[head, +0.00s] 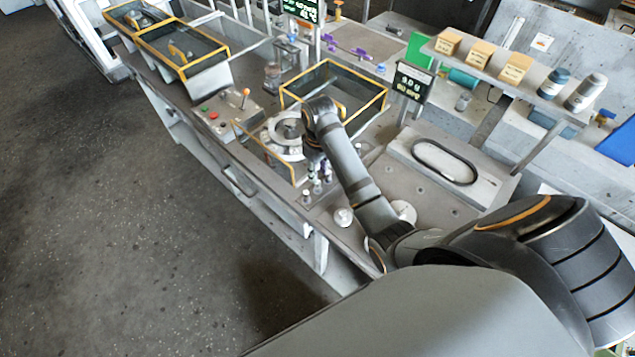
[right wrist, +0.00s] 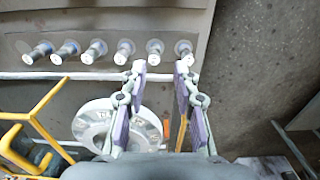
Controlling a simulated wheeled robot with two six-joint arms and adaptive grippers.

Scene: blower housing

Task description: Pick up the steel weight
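Several small steel pieces (right wrist: 95,50), each a short metal cylinder on a round base, stand in a row on the bench in the right wrist view. Some also show in the head view (head: 306,197). I cannot tell which is the steel weight. My right gripper (right wrist: 160,68) is open, and nothing is between its purple-padded fingers. Its fingertips point toward the row and seem apart from it. In the head view my right gripper (head: 316,164) hangs over the bench, partly hidden by my arm. My left gripper is out of view.
A pale round dial-like ring (right wrist: 108,122) lies beneath the right gripper, beside a yellow frame (right wrist: 40,115). A yellow-edged clear box (head: 350,82) and a grey block with a black oval ring (head: 478,175) stand nearby. The bench's front edge drops to the floor.

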